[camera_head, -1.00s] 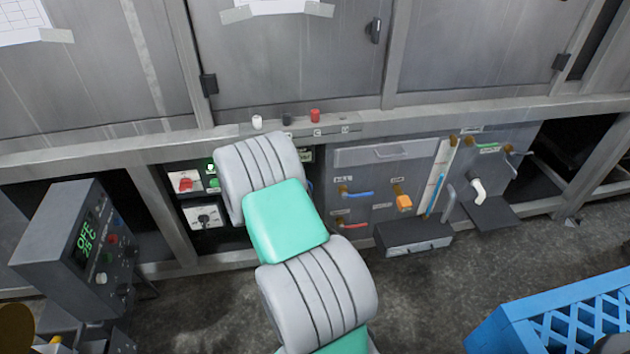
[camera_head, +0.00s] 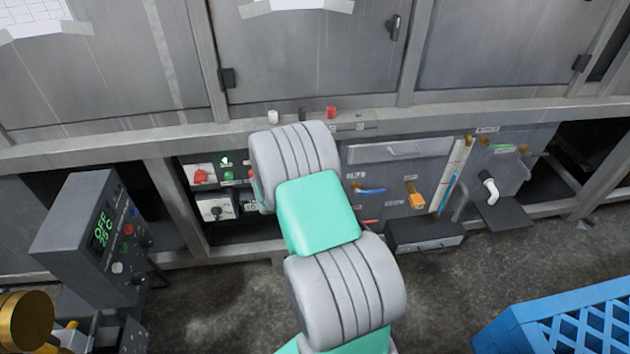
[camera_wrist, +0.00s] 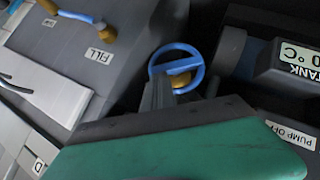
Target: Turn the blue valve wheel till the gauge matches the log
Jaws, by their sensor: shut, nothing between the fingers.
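The blue valve wheel (camera_wrist: 177,66) shows in the wrist view, with a brass-coloured part behind its hub. My gripper (camera_wrist: 158,86) is shut and empty, its dark fingers overlapping the lower left of the wheel in the picture. I cannot tell whether they touch it. In the head view my arm covers the wheel and the gripper. I cannot make out a gauge for the wheel. A paper sheet (camera_head: 32,14) is taped at the upper left and another sheet (camera_head: 296,4) at the top middle; their writing is unreadable, so I cannot tell which is the log.
A digital box labelled TANK (camera_wrist: 292,58) and a PUMP OFF label (camera_wrist: 291,134) lie right of the wheel. A brass pipe and FILL label (camera_wrist: 105,29) lie left. In the head view a control box (camera_head: 95,240) stands left and a blue crate (camera_head: 560,318) lower right.

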